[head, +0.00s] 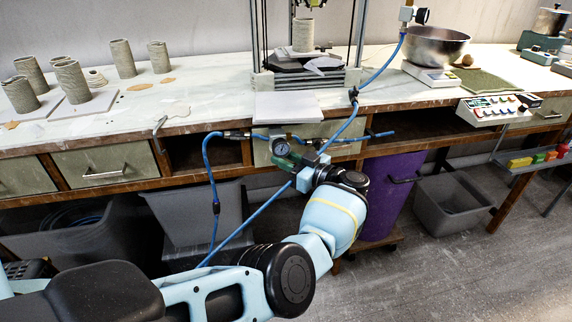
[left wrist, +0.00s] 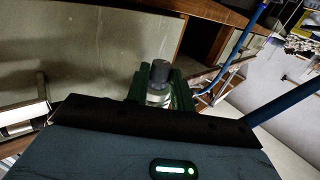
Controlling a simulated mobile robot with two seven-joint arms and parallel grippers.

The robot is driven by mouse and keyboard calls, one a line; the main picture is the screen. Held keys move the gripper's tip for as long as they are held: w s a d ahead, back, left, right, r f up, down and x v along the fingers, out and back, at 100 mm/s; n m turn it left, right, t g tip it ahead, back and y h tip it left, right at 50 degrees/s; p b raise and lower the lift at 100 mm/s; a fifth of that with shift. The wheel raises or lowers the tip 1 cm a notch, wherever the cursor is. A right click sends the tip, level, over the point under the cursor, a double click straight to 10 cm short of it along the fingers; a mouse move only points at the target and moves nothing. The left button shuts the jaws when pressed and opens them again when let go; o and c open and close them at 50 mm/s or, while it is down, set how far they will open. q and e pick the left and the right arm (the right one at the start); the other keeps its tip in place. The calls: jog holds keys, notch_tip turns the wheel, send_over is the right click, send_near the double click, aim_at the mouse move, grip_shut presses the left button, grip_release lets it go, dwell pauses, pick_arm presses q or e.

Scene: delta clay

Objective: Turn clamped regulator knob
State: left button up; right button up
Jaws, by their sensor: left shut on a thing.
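The regulator, with its round pressure gauge (head: 281,148), sits at the bench's front edge on a blue air line. My left gripper (head: 289,163) reaches up to it from below right and covers much of its body and knob. In the left wrist view a dark grey cylindrical knob (left wrist: 160,72) with a pale collar (left wrist: 158,97) stands between the green fingers of my left gripper (left wrist: 157,88). The gripper is shut on the knob. The exact finger contact is partly hidden. My right gripper is not in view.
Blue hoses (head: 211,180) hang around my left arm and run up past the bench. A drawer front (head: 103,164) and the bench edge lie close by. A purple bin (head: 392,190) and a grey tub (head: 452,205) stand below. Clay cylinders (head: 72,82) stand on the bench.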

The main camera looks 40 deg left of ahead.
pick_arm(q)
jog(key=shift+a+r, duration=0.15)
jog(key=shift+r, duration=0.05)
jog(key=o, duration=1)
jog(key=shift+f, duration=0.1)
jog(key=d+b, duration=0.1)
jog(key=d, duration=0.7)
jog(key=shift+b, duration=0.3)
jog(key=shift+a, duration=0.1)
